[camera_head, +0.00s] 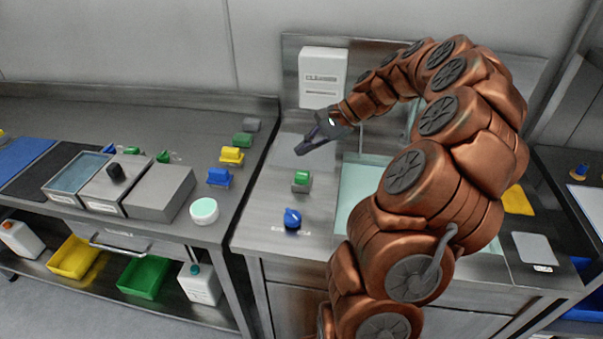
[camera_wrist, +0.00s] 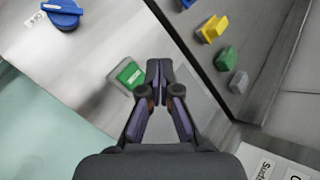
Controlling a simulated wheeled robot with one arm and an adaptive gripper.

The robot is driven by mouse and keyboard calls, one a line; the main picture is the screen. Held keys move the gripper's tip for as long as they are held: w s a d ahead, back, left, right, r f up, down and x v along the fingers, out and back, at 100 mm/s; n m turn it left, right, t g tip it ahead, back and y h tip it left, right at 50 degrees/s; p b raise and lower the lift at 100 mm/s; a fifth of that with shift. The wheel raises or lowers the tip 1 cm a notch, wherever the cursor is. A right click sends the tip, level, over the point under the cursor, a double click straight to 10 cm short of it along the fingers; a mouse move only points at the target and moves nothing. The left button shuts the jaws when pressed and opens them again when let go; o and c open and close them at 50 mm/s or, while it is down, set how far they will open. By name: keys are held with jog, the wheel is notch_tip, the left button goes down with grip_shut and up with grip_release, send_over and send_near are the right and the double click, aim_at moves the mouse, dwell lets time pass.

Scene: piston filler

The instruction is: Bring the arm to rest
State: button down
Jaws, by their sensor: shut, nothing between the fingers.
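My arm is copper-coloured and arches over the right part of the counter. My gripper (camera_head: 302,148) points left and down above the steel counter, in front of the white cleaner box. In the wrist view my gripper (camera_wrist: 158,68) has its two dark fingers together with nothing between them. A green push button (camera_head: 301,177) on a grey base lies below and just in front of the gripper in the head view. The green button (camera_wrist: 129,74) also shows just left of the fingertips in the wrist view. I cannot tell whether the gripper touches anything; it appears apart from the button.
A blue knob (camera_head: 292,218) sits near the counter's front edge. A white box labelled cleaner (camera_head: 322,78) is on the back wall. Yellow, blue, green and grey blocks stand on the left bench by a round white-rimmed dish (camera_head: 204,210). A pale green panel (camera_head: 352,195) is partly behind my arm.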

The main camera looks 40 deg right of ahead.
jog(key=s+a+r+n+g+h+p, duration=0.1)
jog(key=s+a+r+n+g, duration=0.3)
jog(key=a, duration=0.6)
jog(key=s+a+f+n+g+h+p, duration=0.1)
jog(key=s+a+n, duration=0.4)
jog(key=a, duration=0.6)
jog(key=s+a+f+n+g+h+p, duration=0.1)
jog(key=s+n+h, duration=0.4)
jog(key=s, duration=1.4)
jog(key=shift+s+a+f+n+g+p, duration=0.15)
jog(key=shift+a+f+n+g+p, duration=0.4)
jog(key=shift+n, duration=0.65)
